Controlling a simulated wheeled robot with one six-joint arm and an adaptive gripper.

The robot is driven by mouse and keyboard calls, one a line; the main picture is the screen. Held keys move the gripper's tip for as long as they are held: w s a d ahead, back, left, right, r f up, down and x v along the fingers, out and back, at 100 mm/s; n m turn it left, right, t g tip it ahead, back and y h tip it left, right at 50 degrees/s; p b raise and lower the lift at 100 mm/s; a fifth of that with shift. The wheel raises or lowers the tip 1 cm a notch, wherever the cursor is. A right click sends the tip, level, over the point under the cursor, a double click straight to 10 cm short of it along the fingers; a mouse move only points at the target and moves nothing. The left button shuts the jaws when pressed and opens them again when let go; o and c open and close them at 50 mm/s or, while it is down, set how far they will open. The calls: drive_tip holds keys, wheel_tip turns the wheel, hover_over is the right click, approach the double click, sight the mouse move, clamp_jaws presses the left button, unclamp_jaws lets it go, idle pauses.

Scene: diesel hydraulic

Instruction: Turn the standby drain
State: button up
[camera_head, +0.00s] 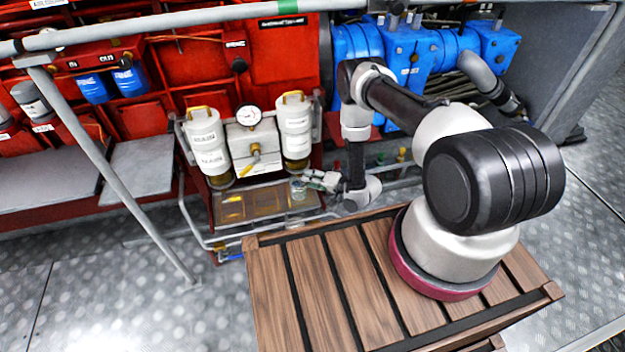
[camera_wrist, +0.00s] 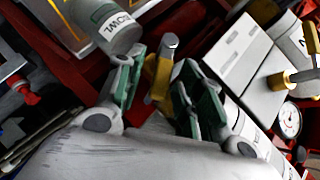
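In the wrist view, a small yellow drain fitting (camera_wrist: 158,82) with a grey rounded end (camera_wrist: 168,42) lies between the fingers of my gripper (camera_wrist: 157,80). The fingers with green pads are apart, one on each side of it. The fitting is nearer the right finger, and I cannot tell whether they touch. A grey-white bowl marked "BOWL" (camera_wrist: 108,22) is just beyond the left finger. In the head view, my gripper (camera_head: 304,183) is below the right white filter canister (camera_head: 295,125) and hides the drain there. No readable label confirms which drain is the standby one.
A left white canister (camera_head: 208,142) and a gauge (camera_head: 249,116) stand left of my gripper. A yellow-handled valve (camera_head: 252,157) lies between the canisters; its handle also shows in the wrist view (camera_wrist: 290,78). A tray (camera_head: 265,206) is below, and a grey rail (camera_head: 185,213) runs alongside.

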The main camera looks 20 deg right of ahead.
clamp_jaws()
drive_tip(key=shift+d+f, duration=0.1)
drive_tip(key=shift+d+f+m+t+y, duration=0.2)
drive_tip(key=shift+f+m+t+y, duration=0.25)
drive_tip(key=shift+m+y, duration=0.4)
drive_tip(key=shift+d+f+m+t+y, duration=0.1)
drive_tip(key=shift+f+m+t+y, duration=0.65)
drive_tip(key=shift+m+y, duration=0.35)
unclamp_jaws()
